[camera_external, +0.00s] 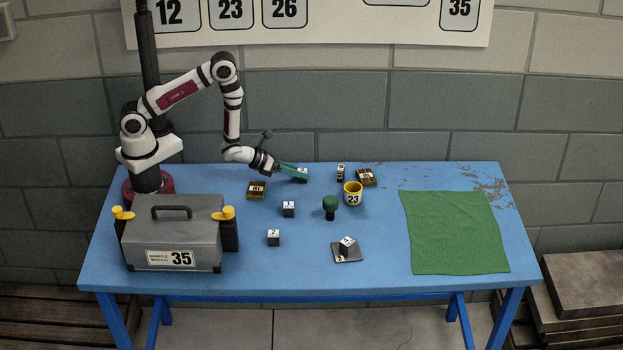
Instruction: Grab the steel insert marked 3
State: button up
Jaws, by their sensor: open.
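My gripper (296,172), with teal fingers, is low over the back middle of the blue table, pointing right. A small block with a white marked top (303,171) shows at its fingertips; I cannot tell whether they touch it. Other small grey blocks with white marked tops stand on the table: one in the middle (288,208), one nearer the front (273,237) and one on a dark plate (347,256). A taller white-marked piece (341,172) stands at the back. The marks are too small to read surely, so I cannot tell which insert is the 3.
A grey mould case (184,218) marked 35 stands front left. A yellow cup (353,188) marked 23, a green-knobbed piece (330,203) and two dark brass-coloured blocks, left (256,190) and right (366,177), stand around the middle. A green cloth (455,232) lies right.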

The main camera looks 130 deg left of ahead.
grip_shut()
jog(key=shift+s+d+f, duration=0.1)
jog(key=shift+f, duration=0.05)
dwell(1.2)
